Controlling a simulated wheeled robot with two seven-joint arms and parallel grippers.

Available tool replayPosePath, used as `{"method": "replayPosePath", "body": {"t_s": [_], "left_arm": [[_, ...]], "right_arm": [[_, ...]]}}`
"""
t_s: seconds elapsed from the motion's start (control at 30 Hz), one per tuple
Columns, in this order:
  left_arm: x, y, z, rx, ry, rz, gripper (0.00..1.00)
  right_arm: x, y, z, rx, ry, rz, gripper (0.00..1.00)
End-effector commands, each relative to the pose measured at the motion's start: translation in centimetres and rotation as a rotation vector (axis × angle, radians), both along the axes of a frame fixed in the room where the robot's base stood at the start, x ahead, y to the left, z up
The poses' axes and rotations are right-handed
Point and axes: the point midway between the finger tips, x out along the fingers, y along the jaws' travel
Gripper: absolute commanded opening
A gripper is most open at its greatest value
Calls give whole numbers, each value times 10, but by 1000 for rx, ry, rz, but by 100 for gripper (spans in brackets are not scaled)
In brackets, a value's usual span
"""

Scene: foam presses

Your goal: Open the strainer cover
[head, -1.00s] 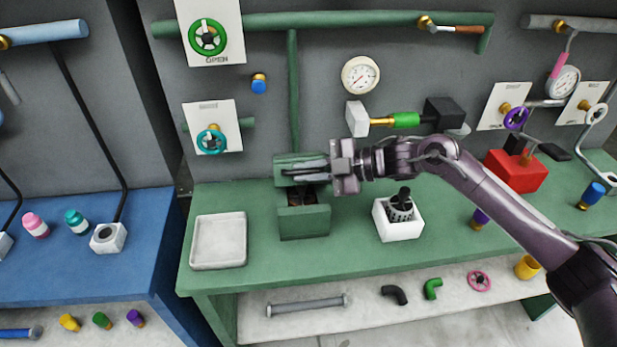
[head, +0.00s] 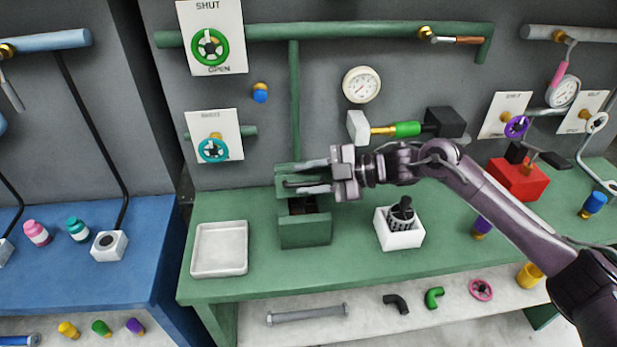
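The strainer is a green box (head: 304,231) on the green bench, with its dark inside showing at the top. Its green cover (head: 282,190) is raised at the back of the box, partly hidden behind my gripper. My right gripper (head: 303,176) reaches in from the right at the cover, above the box opening. Its two fingers are spread, one above the other, with part of the cover and a dark bar showing between them. I cannot tell whether the fingers touch the cover. My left gripper is out of view.
A white tray (head: 220,270) lies left of the strainer. A white holder (head: 400,238) with a dark basket-like part stands to its right. A gauge (head: 361,84) and a teal valve wheel (head: 213,150) are on the wall behind. The bench front between them is clear.

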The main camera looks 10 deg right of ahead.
Motion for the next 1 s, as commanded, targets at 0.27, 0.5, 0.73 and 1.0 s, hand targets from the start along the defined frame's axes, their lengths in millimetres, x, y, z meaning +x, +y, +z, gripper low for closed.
{"method": "replayPosePath", "body": {"t_s": [0.27, 0.5, 0.73, 1.0], "left_arm": [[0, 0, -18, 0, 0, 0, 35], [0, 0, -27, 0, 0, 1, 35], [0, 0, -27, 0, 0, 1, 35], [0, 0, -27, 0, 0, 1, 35]], "right_arm": [[-9, -39, 8, -2, -3, -5, 33], [-18, -67, 19, 0, -1, -3, 33], [-19, -71, 22, 0, 1, -1, 33], [-19, -71, 22, 0, 1, -1, 33]]}}
